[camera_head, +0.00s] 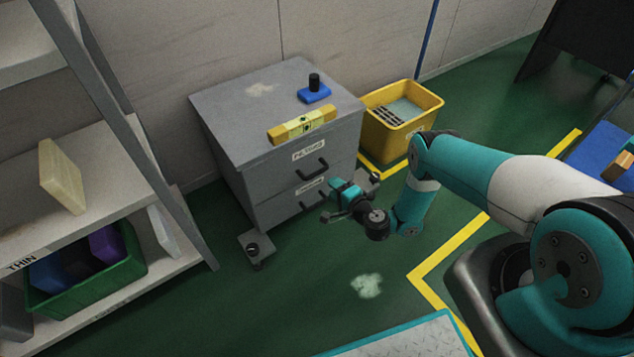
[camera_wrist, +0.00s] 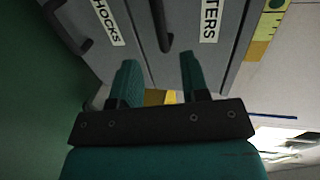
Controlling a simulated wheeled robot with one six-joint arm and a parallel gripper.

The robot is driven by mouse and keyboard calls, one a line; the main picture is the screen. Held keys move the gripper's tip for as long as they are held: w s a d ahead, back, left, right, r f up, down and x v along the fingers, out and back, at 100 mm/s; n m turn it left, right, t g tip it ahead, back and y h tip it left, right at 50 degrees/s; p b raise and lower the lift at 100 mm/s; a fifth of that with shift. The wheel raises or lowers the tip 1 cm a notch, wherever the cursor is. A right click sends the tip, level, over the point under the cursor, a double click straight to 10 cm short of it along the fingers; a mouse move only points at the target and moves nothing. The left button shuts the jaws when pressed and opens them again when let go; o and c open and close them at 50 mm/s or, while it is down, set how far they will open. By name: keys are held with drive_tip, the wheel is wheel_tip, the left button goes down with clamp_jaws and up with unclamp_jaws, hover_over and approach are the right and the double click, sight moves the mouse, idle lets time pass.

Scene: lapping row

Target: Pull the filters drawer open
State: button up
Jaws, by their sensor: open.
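The filters drawer (camera_head: 299,166) is the upper of two drawers in a grey cabinet and looks shut. Its dark bar handle (camera_head: 312,169) sits below a white label. In the wrist view the handle (camera_wrist: 163,28) and the label ending in "TERS" (camera_wrist: 210,18) show close up, partly cut off by the frame. My gripper (camera_head: 345,193) is in front of the cabinet, by the lower drawer's right side in the head view. In the wrist view its fingers (camera_wrist: 160,78) are open and empty, roughly in line with the filters handle, which lies beyond the tips.
The lower drawer's handle (camera_head: 311,197) is close by. A yellow bin (camera_head: 398,118) stands right of the cabinet, shelving (camera_head: 115,170) left. Green floor in front is mostly clear.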

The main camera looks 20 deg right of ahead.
sight(318, 174)
drive_tip(key=shift+b+x, duration=4.9)
drive_tip(key=shift+b, duration=2.1)
clamp_jaws()
